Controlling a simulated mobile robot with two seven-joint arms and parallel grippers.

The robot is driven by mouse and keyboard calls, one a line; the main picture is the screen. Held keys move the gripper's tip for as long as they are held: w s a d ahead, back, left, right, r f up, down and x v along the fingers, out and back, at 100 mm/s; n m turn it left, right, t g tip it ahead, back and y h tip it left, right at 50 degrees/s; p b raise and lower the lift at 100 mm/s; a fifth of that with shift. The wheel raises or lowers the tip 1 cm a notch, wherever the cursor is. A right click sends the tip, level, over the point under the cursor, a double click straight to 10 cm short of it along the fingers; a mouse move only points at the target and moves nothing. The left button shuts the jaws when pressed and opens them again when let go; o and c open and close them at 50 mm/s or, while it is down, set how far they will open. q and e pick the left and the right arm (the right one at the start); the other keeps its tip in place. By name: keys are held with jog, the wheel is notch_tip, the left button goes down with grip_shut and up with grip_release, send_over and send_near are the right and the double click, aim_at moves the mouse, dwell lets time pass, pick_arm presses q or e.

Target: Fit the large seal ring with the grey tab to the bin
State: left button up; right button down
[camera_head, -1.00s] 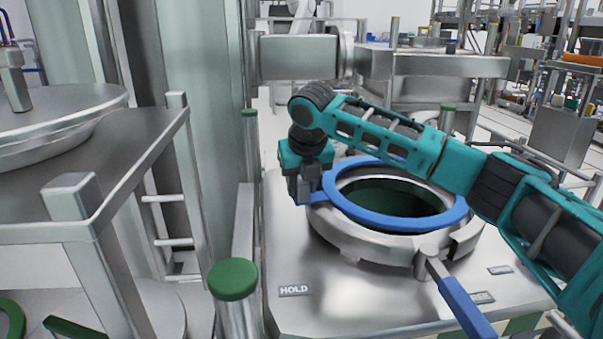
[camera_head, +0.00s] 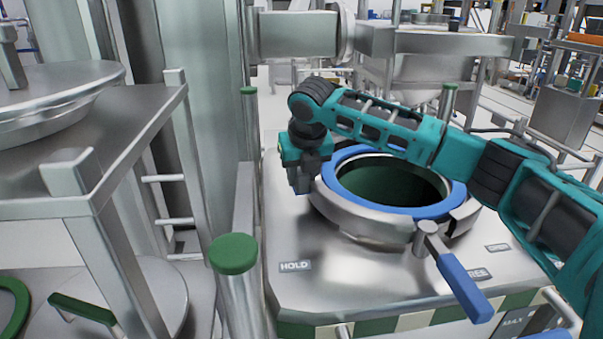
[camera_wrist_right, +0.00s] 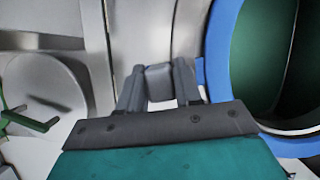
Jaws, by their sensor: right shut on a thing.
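The large blue seal ring (camera_head: 420,212) lies level around the bin's round opening, within the steel collar (camera_head: 365,226) of the bin. It appears to rest on the rim, but I cannot tell if it is fully seated. My right gripper (camera_head: 300,188) is at the ring's left side, pointing down. In the right wrist view its fingers (camera_wrist_right: 160,88) are closed on the grey tab (camera_wrist_right: 159,80), beside the blue band of the ring (camera_wrist_right: 216,62). The dark green inside of the bin (camera_head: 390,185) shows through the ring. My left gripper is out of view.
A clamp lever with a blue handle (camera_head: 464,288) sticks out at the collar's front. A green-capped post (camera_head: 234,254) stands front left. A steel shelf (camera_head: 150,130) with a round lid (camera_head: 60,90) is at the left. The steel top around the collar is clear.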

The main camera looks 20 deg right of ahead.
jog(key=shift+f, duration=0.15)
dwell(0.5)
jog(key=c, duration=0.7)
grip_release()
jog(key=v, duration=1.3)
